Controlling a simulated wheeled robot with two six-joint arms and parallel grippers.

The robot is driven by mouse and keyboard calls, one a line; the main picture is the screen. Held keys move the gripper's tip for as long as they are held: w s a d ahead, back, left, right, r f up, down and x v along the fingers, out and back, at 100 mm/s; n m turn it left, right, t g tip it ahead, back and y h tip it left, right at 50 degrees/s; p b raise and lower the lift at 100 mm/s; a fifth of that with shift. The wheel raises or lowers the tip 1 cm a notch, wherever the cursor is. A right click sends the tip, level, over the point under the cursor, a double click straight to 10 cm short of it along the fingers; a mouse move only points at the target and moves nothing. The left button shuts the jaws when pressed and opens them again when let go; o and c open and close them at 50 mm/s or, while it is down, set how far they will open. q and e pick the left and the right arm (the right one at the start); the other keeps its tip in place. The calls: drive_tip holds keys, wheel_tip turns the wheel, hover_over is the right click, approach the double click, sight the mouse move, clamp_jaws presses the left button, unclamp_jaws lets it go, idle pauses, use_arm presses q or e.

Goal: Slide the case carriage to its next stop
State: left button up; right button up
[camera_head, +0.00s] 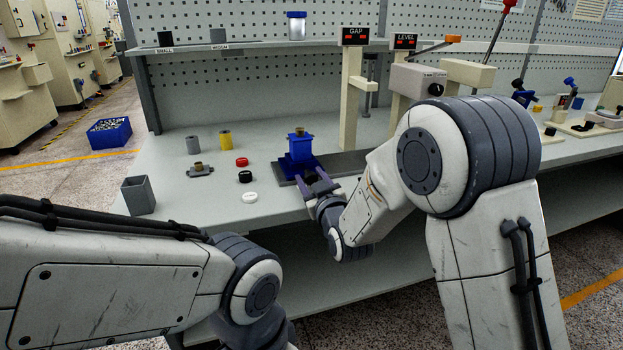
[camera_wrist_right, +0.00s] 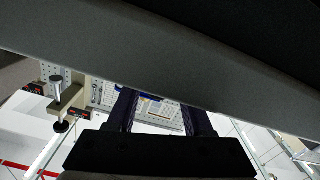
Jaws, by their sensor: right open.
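The case carriage (camera_head: 300,152) is a blue block with a small brown piece on top. It sits at the left part of a dark flat rail (camera_head: 345,163) on the bench. My right gripper (camera_head: 312,180) is open just in front of the carriage, its two dark fingers reaching toward the carriage's near side; I cannot tell whether they touch it. In the right wrist view the two fingers (camera_wrist_right: 160,112) stand apart, and a large dark shape fills the top. My left arm crosses the lower left of the head view, but its gripper is out of view.
Beige posts labelled GAP (camera_head: 350,105) and LEVEL (camera_head: 405,90) stand behind the rail. Red (camera_head: 242,162), black (camera_head: 245,177) and white (camera_head: 250,197) caps lie left of the carriage, with a grey square cup (camera_head: 138,196) farther left. My right forearm hides the rail's right part.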

clamp_jaws()
idle(1.4)
